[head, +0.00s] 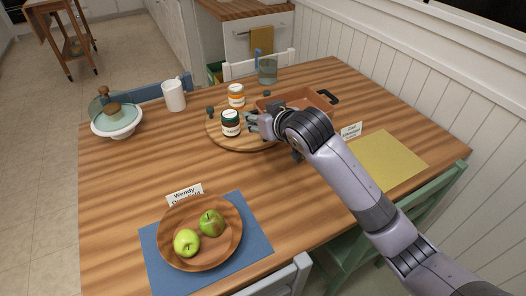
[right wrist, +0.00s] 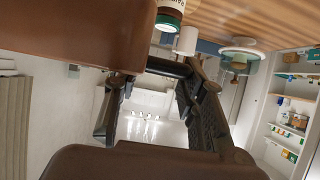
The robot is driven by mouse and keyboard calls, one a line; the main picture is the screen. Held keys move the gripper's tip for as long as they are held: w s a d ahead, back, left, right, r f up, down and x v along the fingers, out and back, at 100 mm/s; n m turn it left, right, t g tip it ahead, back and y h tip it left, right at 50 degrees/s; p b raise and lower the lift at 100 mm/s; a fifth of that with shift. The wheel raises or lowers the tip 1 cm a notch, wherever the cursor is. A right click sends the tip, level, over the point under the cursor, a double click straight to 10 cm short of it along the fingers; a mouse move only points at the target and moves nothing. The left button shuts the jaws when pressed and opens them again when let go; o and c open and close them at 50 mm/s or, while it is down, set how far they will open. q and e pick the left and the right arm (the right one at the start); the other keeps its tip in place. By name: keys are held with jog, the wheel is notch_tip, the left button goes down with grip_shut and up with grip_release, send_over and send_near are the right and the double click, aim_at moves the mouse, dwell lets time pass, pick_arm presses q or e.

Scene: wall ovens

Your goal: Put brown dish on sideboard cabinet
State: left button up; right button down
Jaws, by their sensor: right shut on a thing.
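The brown dish (head: 312,100) is a rectangular baking dish with a black handle at its right end, on the far right part of the wooden table. My right gripper (head: 264,126) is at its near side and is shut on it; my arm hides the grip and part of the dish. In the right wrist view, the brown dish (right wrist: 70,40) fills the upper left, close to the dark fingers (right wrist: 155,95). I cannot tell whether the dish is clear of the table. No sideboard cabinet can be identified for sure. My left gripper is not in view.
A glass (head: 267,71), mug (head: 174,95) and lidded bowl (head: 117,120) stand farther back. A fruit plate (head: 176,220) is in front. A white wall is right.

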notch_tip(320, 180, down, 17)
jog(key=shift+b, duration=0.45)
jog(key=shift+s, duration=0.1)
jog(key=c, duration=1.5)
grip_release()
jog(key=shift+d+f, duration=0.1)
jog(key=shift+f, duration=0.1)
jog(key=o, duration=0.5)
jog(key=shift+r, duration=0.1)
